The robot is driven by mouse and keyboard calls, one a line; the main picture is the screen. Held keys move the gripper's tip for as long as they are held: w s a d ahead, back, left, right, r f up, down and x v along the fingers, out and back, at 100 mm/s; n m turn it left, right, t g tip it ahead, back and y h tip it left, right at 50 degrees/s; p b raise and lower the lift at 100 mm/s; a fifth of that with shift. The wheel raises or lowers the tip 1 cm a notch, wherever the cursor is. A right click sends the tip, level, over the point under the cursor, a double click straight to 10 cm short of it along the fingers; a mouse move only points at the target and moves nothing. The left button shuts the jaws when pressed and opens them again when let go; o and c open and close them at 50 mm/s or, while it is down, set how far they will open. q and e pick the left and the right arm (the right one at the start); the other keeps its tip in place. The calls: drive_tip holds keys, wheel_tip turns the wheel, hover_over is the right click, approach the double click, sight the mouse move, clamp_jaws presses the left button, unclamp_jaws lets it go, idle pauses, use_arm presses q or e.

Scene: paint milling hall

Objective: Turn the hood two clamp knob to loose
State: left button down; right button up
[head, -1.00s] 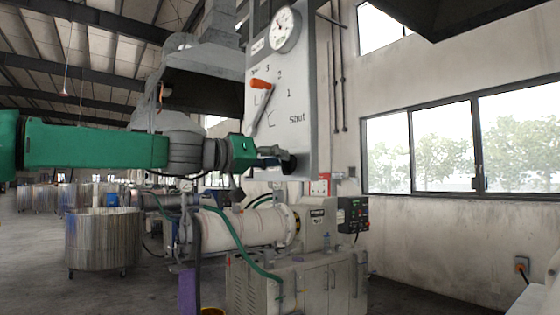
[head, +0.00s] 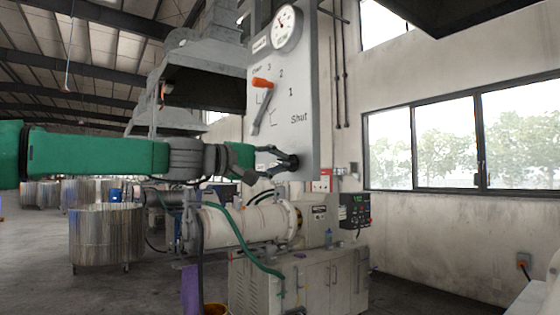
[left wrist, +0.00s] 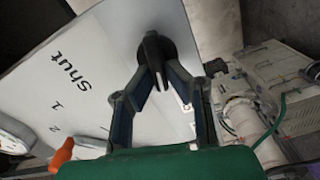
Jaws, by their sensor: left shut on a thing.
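The black clamp knob (head: 293,162) sits at the lower part of the grey-white hood panel (head: 283,130). In the left wrist view the knob (left wrist: 154,50) is a round dark boss with a narrow bar pointing down the picture. My left gripper (head: 280,161) reaches it from the left. In the left wrist view the gripper's (left wrist: 157,72) two fingers come together on either side of the bar and are shut on it. The fingertips partly hide the knob in the head view. No loose or tight marking is readable by it. My right gripper is not in view.
An orange-tipped lever (head: 262,84) on the panel stands above my left gripper, near the scale's upper end. A round gauge (head: 286,28) is above it. A mill (head: 245,227) stands below, and a metal vat (head: 106,236) stands at the left.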

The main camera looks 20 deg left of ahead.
use_arm(q)
drive_tip(key=shift+w+a+f+n, duration=0.1)
drive_tip(key=shift+n, duration=0.5)
drive_tip(key=shift+a+f+n, duration=0.1)
drive_tip(key=shift+n, duration=0.5)
drive_tip(key=c, duration=1.6)
unclamp_jaws()
drive_tip(key=shift+f, duration=0.1)
drive_tip(key=shift+w+a, duration=0.1)
drive_tip(key=v, duration=1.2)
drive_tip(key=shift+w+a+f, duration=0.1)
drive_tip(key=shift+a+f, duration=0.05)
drive_tip(key=shift+a, duration=0.1)
drive_tip(key=shift+d, duration=0.25)
